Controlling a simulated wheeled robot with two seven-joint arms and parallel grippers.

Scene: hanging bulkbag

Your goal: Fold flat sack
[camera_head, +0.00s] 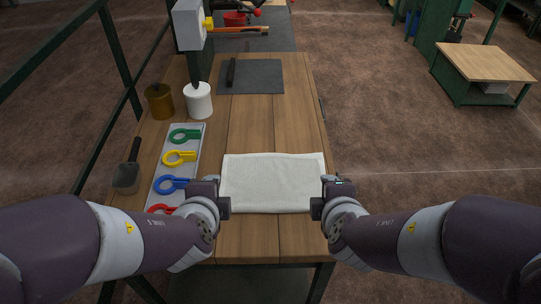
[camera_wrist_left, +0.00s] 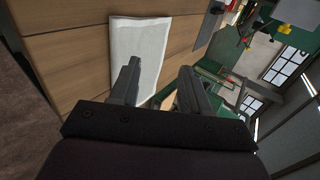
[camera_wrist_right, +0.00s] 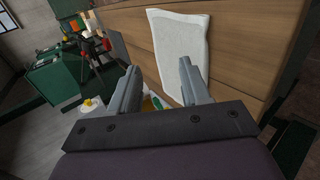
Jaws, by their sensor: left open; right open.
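The flat white sack (camera_head: 273,182) lies spread out on the wooden workbench, close to its front edge. It also shows in the left wrist view (camera_wrist_left: 137,45) and in the right wrist view (camera_wrist_right: 181,45). My left gripper (camera_head: 224,195) is at the sack's left side in the head view, and its fingers are apart and empty in the left wrist view (camera_wrist_left: 162,82). My right gripper (camera_head: 318,197) is at the sack's right side, and its fingers are apart and empty in the right wrist view (camera_wrist_right: 158,76). I cannot tell whether either gripper touches the sack.
A grey tray (camera_head: 193,150) with several coloured ring-shaped tools lies left of the sack. A dark mat (camera_head: 262,78) lies behind. Bare wood (camera_head: 265,125) separates mat and sack.

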